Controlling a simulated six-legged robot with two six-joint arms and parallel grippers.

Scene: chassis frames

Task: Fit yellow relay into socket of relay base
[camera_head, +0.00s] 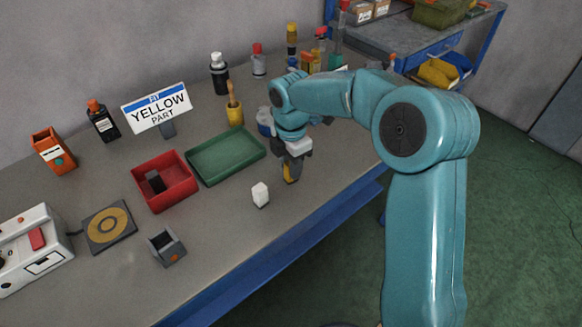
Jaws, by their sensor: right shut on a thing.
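My right gripper (294,158) points down near the front edge of the bench, right of the green tray. It is shut on the yellow relay (291,172), whose lower part shows below the fingers. I cannot tell whether the relay touches the bench. My left gripper is not in view.
A white block (260,194) stands between gripper and grey block. Behind are a red tray (177,196) with a dark part in it and a green tray (222,160). Several bottles stand at the back.

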